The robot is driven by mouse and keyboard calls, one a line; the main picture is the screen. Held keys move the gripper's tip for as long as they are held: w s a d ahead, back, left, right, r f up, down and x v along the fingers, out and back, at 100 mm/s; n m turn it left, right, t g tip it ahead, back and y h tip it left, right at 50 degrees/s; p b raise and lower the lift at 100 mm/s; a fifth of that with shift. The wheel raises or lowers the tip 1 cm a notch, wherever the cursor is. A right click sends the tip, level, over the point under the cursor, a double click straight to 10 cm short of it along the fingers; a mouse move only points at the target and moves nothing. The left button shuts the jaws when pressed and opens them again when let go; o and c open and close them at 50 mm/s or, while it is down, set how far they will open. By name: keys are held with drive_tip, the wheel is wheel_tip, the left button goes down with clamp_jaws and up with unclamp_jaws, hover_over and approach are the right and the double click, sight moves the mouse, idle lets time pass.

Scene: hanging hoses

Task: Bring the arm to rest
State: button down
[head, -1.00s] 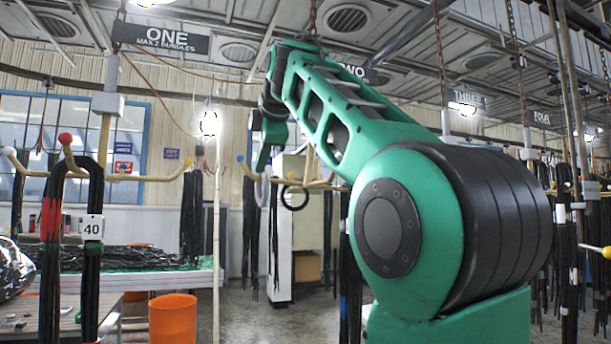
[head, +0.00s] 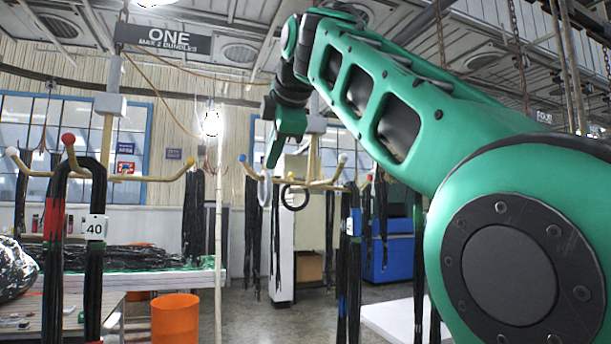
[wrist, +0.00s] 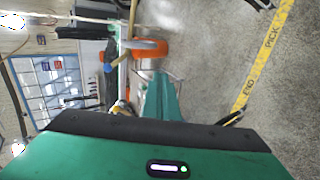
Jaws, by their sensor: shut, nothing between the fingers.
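My green and black arm (head: 440,125) fills the right half of the head view, raised and reaching back to the left. My gripper (head: 272,160) hangs from its far end, pointing down, in line with the hooks of the middle rack. Its green fingers also show in the wrist view (wrist: 160,95), close together with nothing between them. I cannot tell how near the gripper is to the rack in depth.
The middle rack (head: 318,184) carries hoses and rings. An orange bin (head: 175,318) stands by a table. Bare floor (head: 245,315) lies centre. The wrist view shows a yellow floor stripe (wrist: 265,60).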

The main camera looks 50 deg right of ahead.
drive_tip(key=shift+s+a, duration=0.3)
drive_tip(key=shift+s, duration=0.3)
drive_tip(key=s+d+f+m+g+y, duration=0.1)
drive_tip(key=s+d+f+m+g, duration=0.35)
drive_tip(key=f, duration=1.25)
drive_tip(key=a+f+m+g+y, duration=0.15)
drive_tip(key=f+m, duration=0.55)
drive_tip(key=f, duration=0.9)
drive_tip(key=s+a+f+m+g+y, duration=0.1)
drive_tip(key=s+a+f+m+g, duration=0.1)
drive_tip(key=s+f+m, duration=0.2)
drive_tip(key=s+a+f+m+g+y, duration=0.1)
drive_tip(key=s+a+f+m+g, duration=0.1)
drive_tip(key=s+f, duration=0.9)
wheel_tip(320, 180, down, 9)
drive_tip(key=shift+s+a+r+m, duration=0.2)
drive_tip(key=shift+a+m, duration=0.4)
drive_tip(key=shift+m, duration=0.25)
